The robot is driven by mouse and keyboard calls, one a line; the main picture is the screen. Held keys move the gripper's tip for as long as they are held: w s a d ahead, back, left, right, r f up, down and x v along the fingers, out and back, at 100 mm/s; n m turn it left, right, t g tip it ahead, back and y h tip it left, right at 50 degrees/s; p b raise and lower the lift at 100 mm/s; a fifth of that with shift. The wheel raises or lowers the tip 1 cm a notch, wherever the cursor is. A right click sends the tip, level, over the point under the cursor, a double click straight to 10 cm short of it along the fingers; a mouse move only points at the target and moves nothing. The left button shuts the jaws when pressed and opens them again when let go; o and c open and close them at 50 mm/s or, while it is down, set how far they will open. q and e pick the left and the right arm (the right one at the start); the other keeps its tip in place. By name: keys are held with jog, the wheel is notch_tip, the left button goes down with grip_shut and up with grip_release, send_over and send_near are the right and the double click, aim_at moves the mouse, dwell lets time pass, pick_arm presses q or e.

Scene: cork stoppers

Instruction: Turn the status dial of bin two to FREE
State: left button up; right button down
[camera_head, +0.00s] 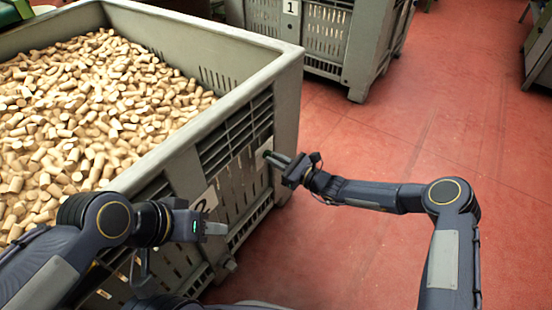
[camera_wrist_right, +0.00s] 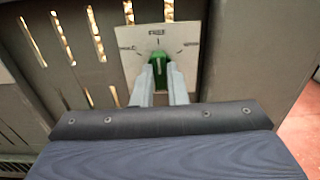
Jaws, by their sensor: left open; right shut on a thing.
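Bin two is a large grey slatted bin (camera_head: 285,85) filled with corks, with a white number 2 plate (camera_head: 207,201) on its side. A pale dial plate (camera_wrist_right: 130,40) is fixed to that side. In the right wrist view it carries a green dial (camera_wrist_right: 159,60) at its middle, with a small label at the top and marks around it. My right gripper (camera_head: 275,157) is shut on the green dial, one finger on each side. My left gripper (camera_head: 222,228) is open and empty, near the bin's side.
Several corks (camera_head: 90,100) fill the bin. Another grey bin marked 1 (camera_head: 355,50) stands behind. The red floor (camera_head: 420,130) to the right is clear.

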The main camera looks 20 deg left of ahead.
dwell(0.5)
jog(key=c, duration=1.4)
grip_release()
jog(key=shift+c, duration=0.2)
jog(key=shift+d, duration=0.1)
jog(key=p+v, duration=0.2)
jog(key=v, duration=0.5)
jog(key=shift+s+d, duration=0.15)
jog(key=shift+d, duration=0.2)
